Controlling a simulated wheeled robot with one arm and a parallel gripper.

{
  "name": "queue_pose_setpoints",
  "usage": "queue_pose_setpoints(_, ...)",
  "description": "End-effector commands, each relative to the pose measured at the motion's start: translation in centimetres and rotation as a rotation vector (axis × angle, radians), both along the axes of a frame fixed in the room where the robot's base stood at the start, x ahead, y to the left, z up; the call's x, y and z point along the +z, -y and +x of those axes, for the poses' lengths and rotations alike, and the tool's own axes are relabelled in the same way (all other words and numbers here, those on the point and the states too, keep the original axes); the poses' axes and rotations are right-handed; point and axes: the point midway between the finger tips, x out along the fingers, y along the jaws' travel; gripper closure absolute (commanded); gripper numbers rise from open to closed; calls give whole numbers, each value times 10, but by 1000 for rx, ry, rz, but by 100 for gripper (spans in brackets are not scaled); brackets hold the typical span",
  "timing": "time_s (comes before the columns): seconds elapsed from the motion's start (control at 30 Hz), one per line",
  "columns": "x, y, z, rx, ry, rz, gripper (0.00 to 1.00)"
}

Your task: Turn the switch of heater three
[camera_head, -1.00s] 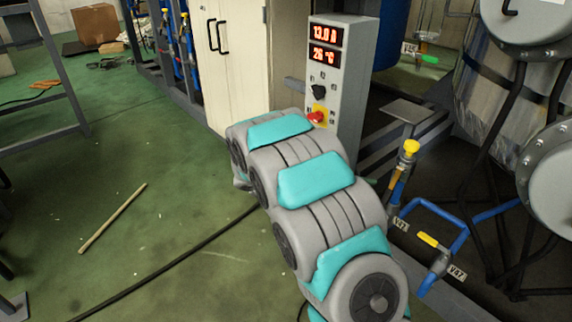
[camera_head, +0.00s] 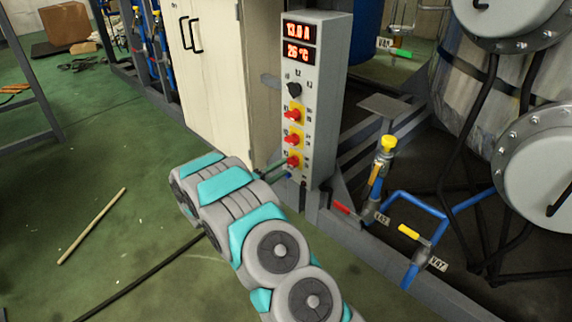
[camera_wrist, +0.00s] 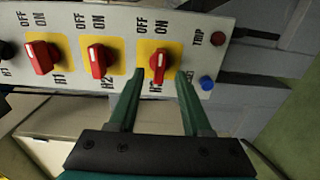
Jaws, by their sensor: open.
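The heater control panel (camera_head: 325,95) is a tall grey box with red displays reading 13.0 A and 26 °C. Three red switches on yellow plates run down its front. The lowest is the heater three switch (camera_head: 293,160); in the wrist view it is the rightmost red knob (camera_wrist: 158,66), its label partly hidden by a finger. My gripper (camera_wrist: 159,76) is open, with one green finger on each side of this knob. I cannot tell whether the fingers touch it. In the head view, my gripper (camera_head: 282,167) reaches the panel's lower front from the left.
The heater two switch (camera_wrist: 99,60) and heater one switch (camera_wrist: 42,56) sit left of it in the wrist view. A blue button (camera_wrist: 207,82) and a TRIP lamp (camera_wrist: 218,38) are to the right. Blue pipes with yellow-handled valves (camera_head: 408,231) stand right of the panel.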

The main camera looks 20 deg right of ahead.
Motion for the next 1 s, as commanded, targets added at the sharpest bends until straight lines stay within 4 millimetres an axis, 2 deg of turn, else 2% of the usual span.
queue_pose_setpoints(0.03, 0, 8, 1, -4, 0, 1, 51)
queue_pose_setpoints(0.23, 0, 28, 9, -2, -1, 1, 51)
queue_pose_setpoints(0.6, 0, 32, 12, -1, 0, 0, 52)
queue_pose_setpoints(1.0, 0, 32, 11, -1, 0, 0, 97)
